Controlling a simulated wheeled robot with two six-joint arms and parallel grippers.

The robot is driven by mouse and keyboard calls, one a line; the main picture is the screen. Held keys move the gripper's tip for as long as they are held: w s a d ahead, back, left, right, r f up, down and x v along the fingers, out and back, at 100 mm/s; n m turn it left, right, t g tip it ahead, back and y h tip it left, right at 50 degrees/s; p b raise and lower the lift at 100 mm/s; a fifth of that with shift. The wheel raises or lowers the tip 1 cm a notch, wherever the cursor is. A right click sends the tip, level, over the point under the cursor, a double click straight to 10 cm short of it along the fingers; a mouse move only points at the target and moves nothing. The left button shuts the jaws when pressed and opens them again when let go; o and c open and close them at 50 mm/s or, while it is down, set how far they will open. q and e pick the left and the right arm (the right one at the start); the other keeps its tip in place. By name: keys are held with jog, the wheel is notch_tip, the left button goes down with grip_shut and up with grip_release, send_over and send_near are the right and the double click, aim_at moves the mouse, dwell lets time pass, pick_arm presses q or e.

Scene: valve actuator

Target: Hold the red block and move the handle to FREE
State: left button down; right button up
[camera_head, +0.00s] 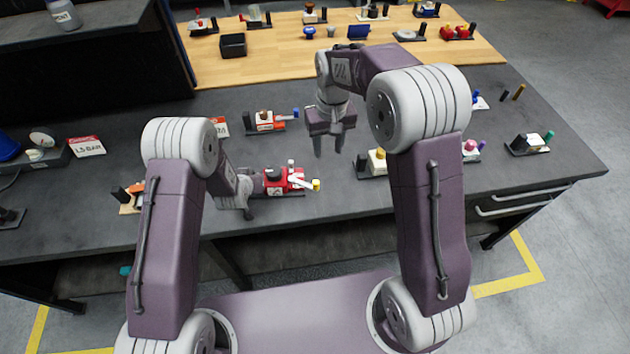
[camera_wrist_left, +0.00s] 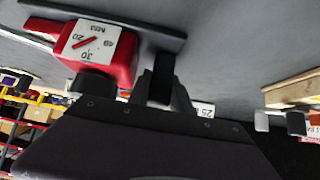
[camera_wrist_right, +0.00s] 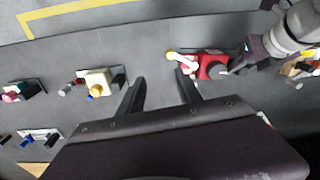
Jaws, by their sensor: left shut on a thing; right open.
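The red block (camera_head: 275,187) stands on a dark base near the table's front edge. Its white handle (camera_head: 302,182) points right and ends in a yellow tip (camera_head: 316,185). My left gripper (camera_head: 257,196) is at the block's left side, its fingertips partly hidden. In the left wrist view its fingers (camera_wrist_left: 165,88) are closed around a dark post (camera_wrist_left: 161,70) beside a red body (camera_wrist_left: 112,62) with a numbered dial plate. My right gripper (camera_head: 329,148) is open and empty above the table, behind and right of the handle. The right wrist view shows the handle (camera_wrist_right: 182,60) beyond its fingers (camera_wrist_right: 160,85).
A cream-block device (camera_head: 377,162) stands to the right. More devices stand at the table's right and on the wooden board (camera_head: 280,65). A red-and-white card (camera_head: 86,146) is at left.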

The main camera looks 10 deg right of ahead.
aim_at(316, 182)
jog(key=shift+n+g, duration=0.3)
jog(key=shift+n, duration=0.1)
jog(key=a+f, duration=0.1)
jog(key=f, duration=0.4)
jog(key=a+f, duration=0.1)
jog(key=f, duration=0.5)
jog(key=w+a+f, duration=0.1)
jog(key=f, duration=0.4)
jog(key=shift+f, duration=0.3)
jog(key=shift+c, duration=0.3)
grip_shut()
